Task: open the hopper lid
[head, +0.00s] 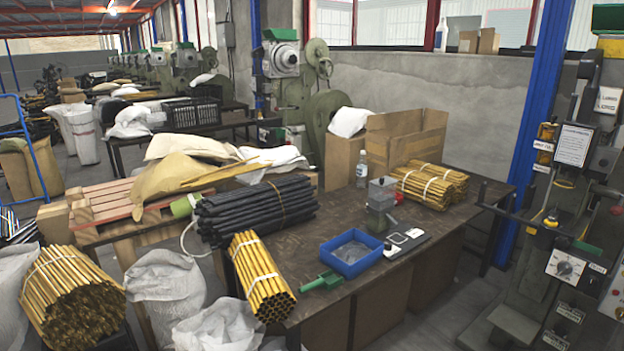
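No gripper of mine shows in the head view. A rivet press (575,200) stands close on the right, with labels, a dial and a black side lever (505,213). At its top, cut off by the picture's edge, is a green box-like part (608,18) above a yellow part (611,47). This may be the hopper, but I cannot tell whether it has a lid or how the lid stands. Another press (290,85) at the back middle has a green top part (281,34); I cannot make out a lid there either.
White sacks (165,285) crowd the left. Floor shows between table and right press.

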